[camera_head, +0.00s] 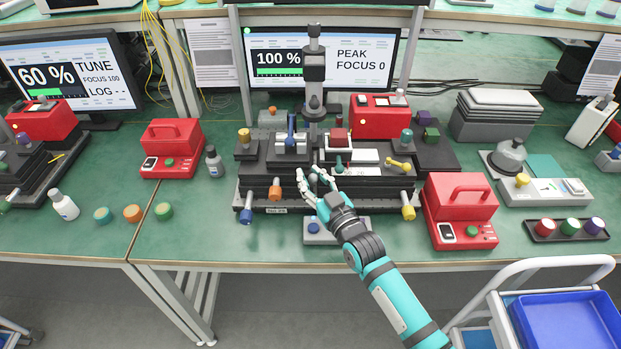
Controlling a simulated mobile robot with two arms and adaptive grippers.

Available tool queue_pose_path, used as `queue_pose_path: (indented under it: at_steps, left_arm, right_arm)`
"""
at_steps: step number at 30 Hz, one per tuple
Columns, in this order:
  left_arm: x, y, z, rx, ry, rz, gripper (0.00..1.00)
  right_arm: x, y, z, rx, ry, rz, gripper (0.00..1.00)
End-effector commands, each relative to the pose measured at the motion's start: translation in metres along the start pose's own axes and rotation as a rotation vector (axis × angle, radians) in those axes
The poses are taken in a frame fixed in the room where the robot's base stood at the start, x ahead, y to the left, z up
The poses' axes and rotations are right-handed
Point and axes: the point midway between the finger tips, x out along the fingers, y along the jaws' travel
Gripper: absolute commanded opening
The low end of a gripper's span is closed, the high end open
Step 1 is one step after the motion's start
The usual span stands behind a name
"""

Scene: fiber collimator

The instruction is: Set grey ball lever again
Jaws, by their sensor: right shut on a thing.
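The black stepped stage assembly (250,172) stands at the middle of the green bench, with a dark upright column (314,75) at its back. My right gripper (321,178) reaches in from the lower right to the front middle of the assembly. It is shut on a small part there, apparently the grey ball lever; the fingers hide most of it, so its angle cannot be told. A blue lever (291,128) stands upright to the left, and a yellow lever (399,164) lies to the right. My left gripper is not in view.
Orange (275,189) and blue (246,214) knobs stick out at the front left, a yellow one (408,212) at the front right. Red cases flank the assembly, left (171,135) and right (460,200). The monitor (279,62) behind reads 100 %, PEAK, FOCUS 0.

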Motion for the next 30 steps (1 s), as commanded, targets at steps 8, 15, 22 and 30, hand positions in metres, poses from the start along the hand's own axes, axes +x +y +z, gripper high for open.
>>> queue_pose_path:
  at_steps: [8,15,22,30]
  left_arm:
    - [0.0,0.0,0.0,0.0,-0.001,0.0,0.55]
    - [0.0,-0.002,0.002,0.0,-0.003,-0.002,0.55]
    - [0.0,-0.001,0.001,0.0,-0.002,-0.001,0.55]
    - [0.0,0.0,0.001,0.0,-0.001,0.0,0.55]
  right_arm:
    - [-0.001,0.0,0.005,-0.002,-0.011,0.0,0.53]
    - [-0.002,0.0,0.003,-0.001,-0.007,0.0,0.53]
    - [-0.029,0.0,0.004,0.0,-0.009,0.0,0.53]
    - [-0.087,0.0,0.004,-0.001,-0.011,0.0,0.53]
